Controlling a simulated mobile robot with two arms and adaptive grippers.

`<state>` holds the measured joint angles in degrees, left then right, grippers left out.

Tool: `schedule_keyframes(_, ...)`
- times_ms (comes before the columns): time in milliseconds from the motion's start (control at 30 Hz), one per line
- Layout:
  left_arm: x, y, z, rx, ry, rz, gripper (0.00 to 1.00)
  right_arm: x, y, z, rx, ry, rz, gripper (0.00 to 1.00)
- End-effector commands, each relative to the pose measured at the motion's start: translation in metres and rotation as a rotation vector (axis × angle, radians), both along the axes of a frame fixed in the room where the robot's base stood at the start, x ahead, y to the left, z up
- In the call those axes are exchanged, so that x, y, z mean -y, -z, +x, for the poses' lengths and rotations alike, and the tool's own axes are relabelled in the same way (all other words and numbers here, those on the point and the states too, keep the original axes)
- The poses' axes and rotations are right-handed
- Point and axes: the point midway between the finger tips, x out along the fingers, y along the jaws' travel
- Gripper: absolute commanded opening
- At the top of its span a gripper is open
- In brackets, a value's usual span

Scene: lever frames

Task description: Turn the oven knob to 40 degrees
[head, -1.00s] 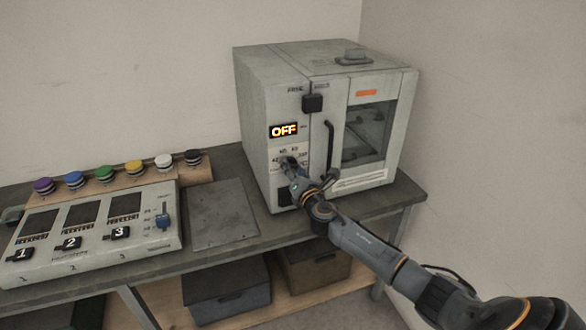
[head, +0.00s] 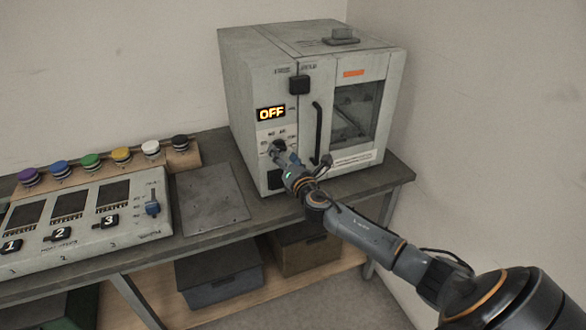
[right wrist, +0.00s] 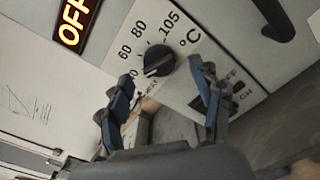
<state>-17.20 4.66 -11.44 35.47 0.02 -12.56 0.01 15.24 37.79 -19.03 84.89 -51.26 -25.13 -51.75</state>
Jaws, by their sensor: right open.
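The grey oven (head: 335,60) stands on the bench, and its orange display (head: 271,114) reads OFF. In the right wrist view the black round oven knob (right wrist: 158,61) sits on a white dial plate marked 60, 80, 105 and °C; the lower marks are partly hidden. My right gripper (right wrist: 160,88) is open, its two blue-padded fingers on either side below the knob, apart from it. In the head view the right gripper (head: 283,152) is at the oven's front panel and covers part of the dial. The left gripper is not in view.
The oven's black door handle (head: 317,137) stands out just right of my right gripper. A black latch (head: 299,84) is above. A numbered control panel (head: 90,215) and several colored buttons are at the left. A bare metal plate (head: 210,198) lies between.

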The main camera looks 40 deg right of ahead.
Motion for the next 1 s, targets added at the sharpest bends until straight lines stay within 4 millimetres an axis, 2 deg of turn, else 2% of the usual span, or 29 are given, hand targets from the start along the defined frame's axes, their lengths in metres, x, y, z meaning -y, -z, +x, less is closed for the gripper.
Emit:
schedule_keyframes(200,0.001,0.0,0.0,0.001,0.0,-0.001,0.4,-0.011,0.002,-0.048,-0.003,-0.002,-0.002,0.65)
schedule_keyframes(433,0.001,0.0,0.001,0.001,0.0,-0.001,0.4,-0.02,0.001,-0.083,-0.003,0.0,-0.001,0.65)
schedule_keyframes(600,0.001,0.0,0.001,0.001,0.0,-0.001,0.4,-0.022,0.0,-0.092,-0.001,0.001,-0.002,0.65)
schedule_keyframes(1000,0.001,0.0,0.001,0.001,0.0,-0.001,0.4,-0.022,0.0,-0.093,-0.001,0.001,-0.002,0.65)
